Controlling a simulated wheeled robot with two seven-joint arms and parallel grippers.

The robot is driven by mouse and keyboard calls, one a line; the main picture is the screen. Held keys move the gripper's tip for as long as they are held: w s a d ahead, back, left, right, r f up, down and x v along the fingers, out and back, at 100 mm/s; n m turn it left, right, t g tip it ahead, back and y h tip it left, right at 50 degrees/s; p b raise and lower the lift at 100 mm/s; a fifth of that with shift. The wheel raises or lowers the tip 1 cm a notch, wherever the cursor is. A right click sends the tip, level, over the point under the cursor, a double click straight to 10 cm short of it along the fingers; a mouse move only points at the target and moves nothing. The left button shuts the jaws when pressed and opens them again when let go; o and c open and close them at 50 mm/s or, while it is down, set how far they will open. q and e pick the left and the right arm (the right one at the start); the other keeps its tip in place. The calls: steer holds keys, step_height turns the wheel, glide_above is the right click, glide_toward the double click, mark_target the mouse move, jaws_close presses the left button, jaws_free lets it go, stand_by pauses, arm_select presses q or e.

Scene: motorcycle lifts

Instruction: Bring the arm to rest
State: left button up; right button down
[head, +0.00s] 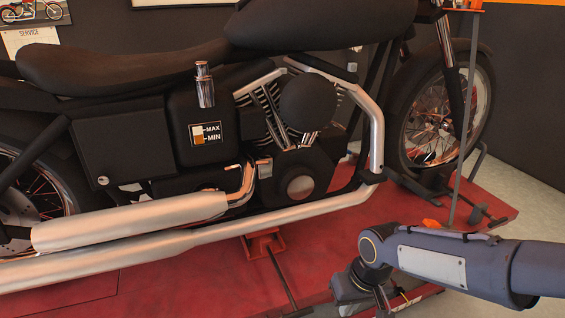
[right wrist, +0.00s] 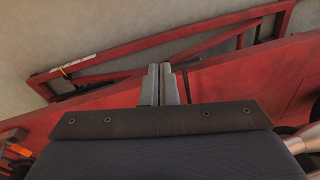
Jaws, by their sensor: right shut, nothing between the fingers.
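My right arm comes in from the right edge of the head view, over the front side of the red lift. My right gripper (head: 365,290) hangs low near the bottom edge there, and its fingertips are hard to make out. In the right wrist view my right gripper (right wrist: 160,68) shows two grey fingers close together, shut with nothing held. The fingers point toward the red lift's lower frame and the floor. My left gripper is in neither view.
A black motorcycle (head: 215,115) with silver exhaust pipes (head: 130,222) stands on the red lift platform (head: 200,275). A red lift frame (right wrist: 110,66) lies past the fingers. Pale floor (right wrist: 60,30) shows beyond it. A grey upright rod (head: 463,130) stands by the front wheel.

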steer(key=s+d+r+m+t+y, duration=0.1)
steer(key=s+d+r+m+t, duration=0.15)
steer(key=s, duration=0.55)
steer(key=s+d+r+m+t+y, duration=0.15)
steer(key=s+d+r, duration=0.25)
steer(key=s, duration=0.5)
step_height(320, 180, up, 19)
steer(key=p, duration=1.8)
steer(key=shift+w+t+p, duration=0.25)
steer(key=shift+t+p, duration=0.05)
steer(key=shift+p, duration=0.1)
